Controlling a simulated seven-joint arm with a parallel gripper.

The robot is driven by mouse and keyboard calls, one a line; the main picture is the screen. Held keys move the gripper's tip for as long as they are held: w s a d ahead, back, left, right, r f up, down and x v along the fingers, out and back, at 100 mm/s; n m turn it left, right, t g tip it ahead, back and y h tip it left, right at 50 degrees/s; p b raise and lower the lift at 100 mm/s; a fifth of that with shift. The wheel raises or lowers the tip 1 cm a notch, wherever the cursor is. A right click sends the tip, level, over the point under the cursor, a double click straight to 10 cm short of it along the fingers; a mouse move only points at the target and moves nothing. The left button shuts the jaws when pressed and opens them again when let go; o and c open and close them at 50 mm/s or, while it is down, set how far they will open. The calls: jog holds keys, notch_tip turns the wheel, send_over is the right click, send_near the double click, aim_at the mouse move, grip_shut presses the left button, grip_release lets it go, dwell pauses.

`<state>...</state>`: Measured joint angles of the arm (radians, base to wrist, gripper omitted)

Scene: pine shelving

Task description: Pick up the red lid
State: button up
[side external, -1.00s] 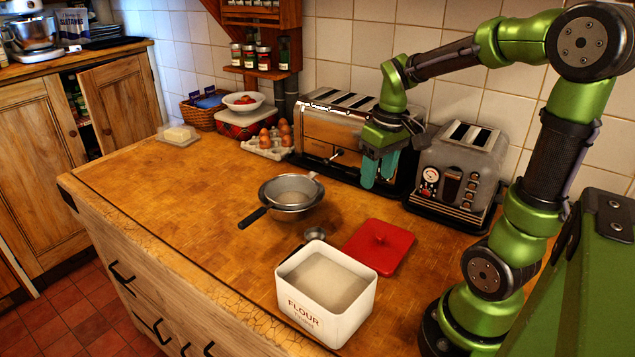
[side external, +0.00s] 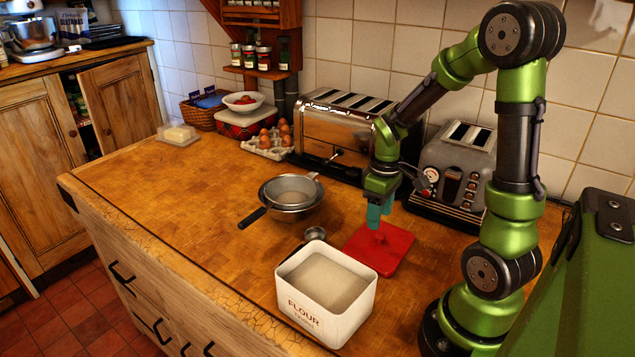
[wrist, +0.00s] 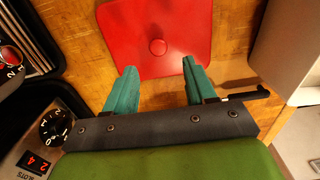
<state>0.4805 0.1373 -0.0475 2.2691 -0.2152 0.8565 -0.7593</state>
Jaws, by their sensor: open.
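The red lid (side external: 372,258) is a flat square with rounded corners and a small round knob, lying on the wooden counter just behind the white flour tin. In the wrist view the lid (wrist: 180,25) shows at the top centre, with its knob (wrist: 157,47) ahead of the fingers. My gripper (side external: 379,218) points down just above the lid, close over the knob. In the wrist view my gripper (wrist: 157,85) has its two teal fingers spread apart with nothing between them. Whether a finger touches the lid cannot be told.
The open flour tin (side external: 308,316) stands in front of the lid, with a measuring scoop (side external: 315,235) beside it. A sieve on a bowl (side external: 290,195) is to the left. A grey toaster (side external: 457,170) and a chrome toaster (side external: 335,135) stand behind.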

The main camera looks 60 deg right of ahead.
aim_at(381, 235)
jog(key=f, duration=0.2)
jog(key=s+f, duration=0.1)
jog(key=f, duration=0.1)
jog(key=shift+f, duration=0.15)
jog(key=shift+w+f, duration=0.1)
jog(key=shift+f, duration=0.45)
grip_shut()
